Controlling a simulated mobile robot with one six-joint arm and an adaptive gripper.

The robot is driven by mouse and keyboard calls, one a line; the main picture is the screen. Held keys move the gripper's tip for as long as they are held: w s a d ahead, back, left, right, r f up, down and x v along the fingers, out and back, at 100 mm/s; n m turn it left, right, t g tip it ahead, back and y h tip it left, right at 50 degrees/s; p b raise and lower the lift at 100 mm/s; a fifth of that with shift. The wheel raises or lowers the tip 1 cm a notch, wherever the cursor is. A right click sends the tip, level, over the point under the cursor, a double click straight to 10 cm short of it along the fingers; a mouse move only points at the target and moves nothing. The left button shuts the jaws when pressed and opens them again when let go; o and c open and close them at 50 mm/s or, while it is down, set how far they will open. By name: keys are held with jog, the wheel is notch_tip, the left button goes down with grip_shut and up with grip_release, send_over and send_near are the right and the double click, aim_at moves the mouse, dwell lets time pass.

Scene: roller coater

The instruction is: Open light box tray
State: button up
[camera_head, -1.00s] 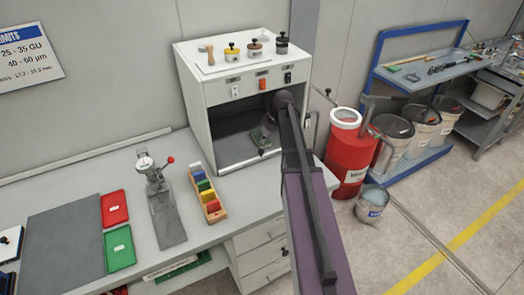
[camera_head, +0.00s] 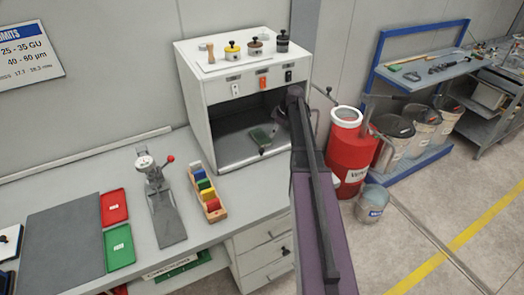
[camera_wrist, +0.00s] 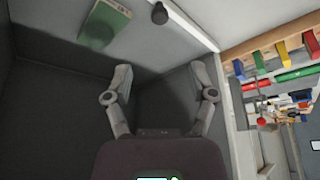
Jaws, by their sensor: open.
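The light box (camera_head: 212,137) is a white cabinet with an open front and a dark interior, standing on the bench. Its grey tray (camera_head: 230,147) forms the floor inside, and a small dark knob (camera_head: 262,151) shows near the front edge. In the wrist view the black knob (camera_wrist: 160,13) is at the top centre, against a pale strip. A green block (camera_head: 261,134) lies on the tray and also shows in the wrist view (camera_wrist: 108,20). My gripper (camera_wrist: 161,78) is open and empty, with the knob beyond its fingertips. My arm hides the fingers in the head view.
Several lidded pots (camera_head: 255,46) stand on the light box. A colour-swatch rack (camera_head: 207,190), a gauge stand (camera_head: 160,200) and red and green trays (camera_head: 119,246) are on the bench to the left. A red drum (camera_head: 347,155) stands right of my arm.

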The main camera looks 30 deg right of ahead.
aim_at(262, 149)
jog(key=shift+b+x, duration=5.85)
jog(key=shift+x, duration=0.7)
